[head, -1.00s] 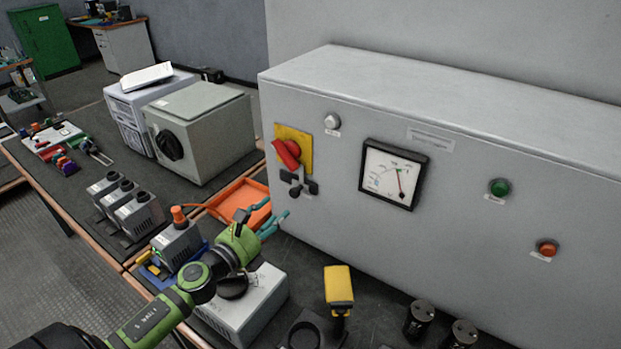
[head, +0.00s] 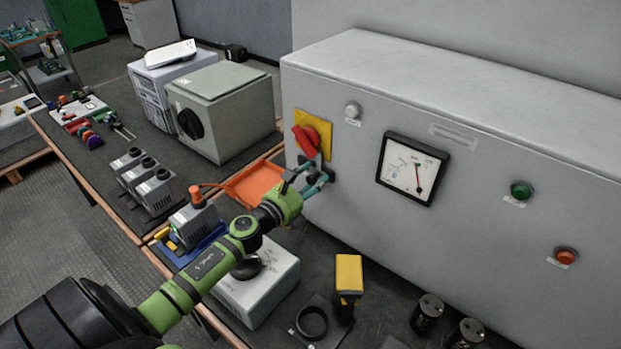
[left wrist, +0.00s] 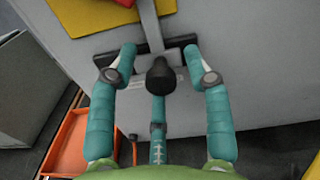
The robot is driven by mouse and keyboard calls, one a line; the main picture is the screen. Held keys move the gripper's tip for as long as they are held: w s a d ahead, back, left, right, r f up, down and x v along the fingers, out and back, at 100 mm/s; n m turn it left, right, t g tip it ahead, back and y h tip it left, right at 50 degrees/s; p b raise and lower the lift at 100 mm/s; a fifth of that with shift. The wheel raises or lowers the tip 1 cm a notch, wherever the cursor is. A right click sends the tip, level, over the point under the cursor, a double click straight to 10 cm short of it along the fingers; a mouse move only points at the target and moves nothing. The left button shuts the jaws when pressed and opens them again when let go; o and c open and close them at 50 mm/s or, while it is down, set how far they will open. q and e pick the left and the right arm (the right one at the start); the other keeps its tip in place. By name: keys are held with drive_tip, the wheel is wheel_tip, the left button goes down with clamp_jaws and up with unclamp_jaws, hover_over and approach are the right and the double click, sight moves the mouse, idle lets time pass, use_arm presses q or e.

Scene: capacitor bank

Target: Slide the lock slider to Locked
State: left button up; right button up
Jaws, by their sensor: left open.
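The lock slider shows in the left wrist view as a black knob (left wrist: 161,76) below a grey bar, in front of a dark horizontal track (left wrist: 101,60) on the grey cabinet face. My left gripper (left wrist: 160,70) is open, with its teal fingers on either side of the knob. I cannot tell whether a finger touches it. In the head view my left gripper (head: 312,180) is at the cabinet and hides much of the slider. The red rotary handle (head: 304,141) on its yellow plate (head: 322,128) is just above. My right gripper is not in view.
An orange tray (head: 258,185) lies left of the gripper. A white box (head: 262,290) and a yellow device (head: 348,274) stand below on the dark bench.

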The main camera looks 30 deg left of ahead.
use_arm(q)
clamp_jaws()
drive_tip(key=shift+a, duration=0.25)
drive_tip(key=a, duration=0.1)
drive_tip(key=a+b, duration=0.1)
drive_tip(key=a, duration=0.1)
drive_tip(key=shift+w+r, duration=0.2)
unclamp_jaws()
drive_tip(key=shift+a, duration=0.1)
drive_tip(key=shift+f, duration=0.15)
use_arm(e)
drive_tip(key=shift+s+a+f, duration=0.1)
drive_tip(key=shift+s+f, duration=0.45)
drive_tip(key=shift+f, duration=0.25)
